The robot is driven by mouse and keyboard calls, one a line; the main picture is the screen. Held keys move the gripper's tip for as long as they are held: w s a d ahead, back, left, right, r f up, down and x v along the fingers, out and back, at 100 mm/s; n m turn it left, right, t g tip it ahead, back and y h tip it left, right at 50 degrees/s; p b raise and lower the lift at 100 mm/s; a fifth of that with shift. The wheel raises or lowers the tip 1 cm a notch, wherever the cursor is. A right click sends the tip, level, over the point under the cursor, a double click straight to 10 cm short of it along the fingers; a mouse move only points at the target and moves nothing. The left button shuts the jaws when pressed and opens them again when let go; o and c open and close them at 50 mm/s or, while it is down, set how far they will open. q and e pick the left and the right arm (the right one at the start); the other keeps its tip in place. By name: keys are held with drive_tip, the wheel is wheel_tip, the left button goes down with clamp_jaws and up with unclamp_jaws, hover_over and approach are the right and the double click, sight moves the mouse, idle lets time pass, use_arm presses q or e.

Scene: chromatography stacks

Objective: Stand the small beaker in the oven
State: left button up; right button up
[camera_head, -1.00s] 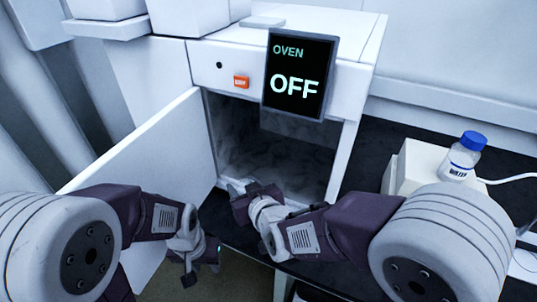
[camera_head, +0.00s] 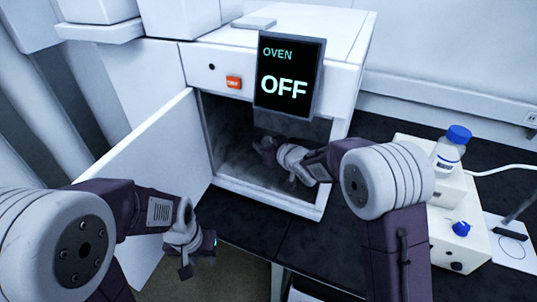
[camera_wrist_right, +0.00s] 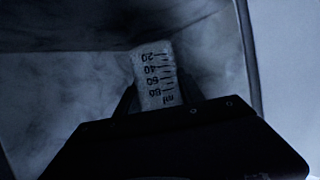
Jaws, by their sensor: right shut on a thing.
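The oven (camera_head: 341,98) is white, with its door (camera_head: 150,165) swung open to the left and its display reading OFF. My right gripper (camera_head: 262,149) reaches inside the oven's dark chamber. In the right wrist view my right gripper (camera_wrist_right: 158,105) is shut on the small beaker (camera_wrist_right: 156,75), a clear vessel with dark ml markings. The markings look upside down in that view. The beaker is hidden in the head view, and I cannot tell whether it touches the oven floor.
A bottle with a blue cap (camera_head: 453,148) stands on a white device (camera_head: 418,160) with a blue knob, right of the oven on the black bench. The oven's side walls and the low-hanging display (camera_head: 289,78) bound the opening around my right arm.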

drive_tip(key=shift+w+d+f+b, duration=0.15)
drive_tip(key=shift+w+f+b, duration=0.15)
drive_tip(key=shift+f, duration=0.25)
drive_tip(key=shift+w+d+f+b, duration=0.15)
drive_tip(key=shift+w+f, duration=0.1)
drive_tip(key=shift+f, duration=0.3)
drive_tip(key=shift+f+b, duration=0.6)
drive_tip(key=shift+f, duration=1.7)
drive_tip(key=shift+w+f, duration=0.15)
drive_tip(key=shift+w, duration=0.1)
drive_tip(key=shift+s+f, duration=0.1)
drive_tip(key=o, duration=1.4)
drive_tip(key=shift+o, duration=0.2)
